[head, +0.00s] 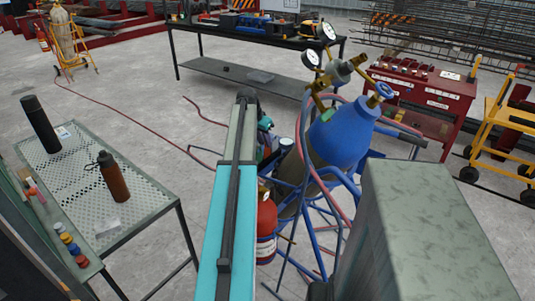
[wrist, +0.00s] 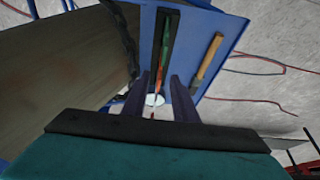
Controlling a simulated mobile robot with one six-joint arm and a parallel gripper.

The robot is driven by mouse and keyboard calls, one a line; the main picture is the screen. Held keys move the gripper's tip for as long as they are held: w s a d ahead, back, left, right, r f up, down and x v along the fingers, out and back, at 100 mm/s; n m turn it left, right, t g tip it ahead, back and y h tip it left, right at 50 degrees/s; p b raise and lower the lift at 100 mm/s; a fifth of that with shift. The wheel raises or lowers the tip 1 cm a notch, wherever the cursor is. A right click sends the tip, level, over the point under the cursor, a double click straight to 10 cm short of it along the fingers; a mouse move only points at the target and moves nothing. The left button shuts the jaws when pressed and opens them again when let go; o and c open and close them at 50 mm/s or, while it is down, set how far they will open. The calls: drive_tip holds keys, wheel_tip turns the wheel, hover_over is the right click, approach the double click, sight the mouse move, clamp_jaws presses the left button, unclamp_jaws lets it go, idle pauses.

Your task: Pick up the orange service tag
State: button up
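In the wrist view, my gripper (wrist: 162,98) shows as two dark fingers standing apart, with no object clearly held between them. Just beyond the fingertips is a blue panel (wrist: 190,22) with a black upright recess. A slim orange-red item (wrist: 164,64) with a greenish upper part lies in this recess; I cannot tell whether it is the orange service tag. In the head view, the gripper and any tag are hidden around the cylinder cart.
A wooden-handled tool (wrist: 208,60) hangs on the panel. A dark chain (wrist: 128,42) runs beside a large grey-brown cylinder (wrist: 80,65). In the head view, the blue-topped cylinder (head: 342,133), red cylinder (head: 266,222) and hoses crowd the cart. A perforated table (head: 75,185) stands left.

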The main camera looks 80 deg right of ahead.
sight(267, 151)
drive_tip(key=shift+p+x, duration=0.45)
drive_tip(key=shift+x, duration=2.15)
clamp_jaws()
